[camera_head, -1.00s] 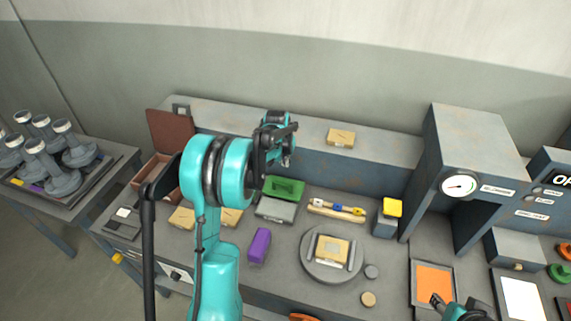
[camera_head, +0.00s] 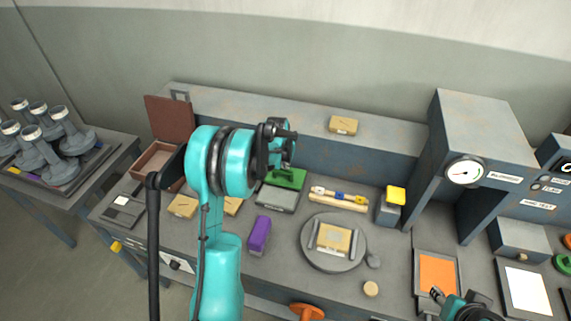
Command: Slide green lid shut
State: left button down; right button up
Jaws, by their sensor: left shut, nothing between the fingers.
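The green lid (camera_head: 291,178) sits on the back part of a small grey box (camera_head: 277,200) on the bench, behind my purple-block side. The box's grey front part shows bare in front of the lid. My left gripper (camera_head: 283,171) is shut and empty, pointing down over the lid. Its tips overlap the lid's back left in the picture; I cannot tell whether they touch it. My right gripper (camera_head: 438,294) shows only partly at the bottom right, over the orange panel's lower edge, and its jaws are too small to judge.
A purple block (camera_head: 260,234) lies in front of the box. A tray of coloured pieces (camera_head: 339,199) is to its right, and a round plate (camera_head: 312,258) is in front of that. An open brown box (camera_head: 155,160) stands at left. A raised ledge (camera_head: 240,113) runs behind.

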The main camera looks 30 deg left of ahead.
pick_arm(q)
jog(key=shift+s, duration=0.1)
jog(key=s, duration=0.3)
jog(key=s+d, duration=0.1)
jog(key=s, duration=0.1)
jog(key=s+d, duration=0.1)
jog(key=s, duration=0.2)
jog(key=shift+s+d+b, duration=0.1)
jog(key=shift+s+b, duration=0.2)
jog(key=shift+b, duration=0.05)
jog(key=shift+s+d+f, duration=0.1)
jog(key=shift+s+d, duration=0.05)
jog(key=shift+s, duration=0.3)
jog(key=shift+s, duration=0.1)
jog(key=a+v, duration=0.1)
jog(key=v, duration=1.1)
jog(key=s+d+r+m+t, duration=0.1)
jog(key=s+d, duration=0.6)
jog(key=d, duration=0.2)
jog(key=s+d+r+m+t+h, duration=0.1)
jog(key=s+d+t, duration=0.1)
jog(key=s+d, duration=0.5)
jog(key=shift+s+d+m, duration=0.2)
jog(key=shift+d+m, duration=0.2)
jog(key=shift+d, duration=1)
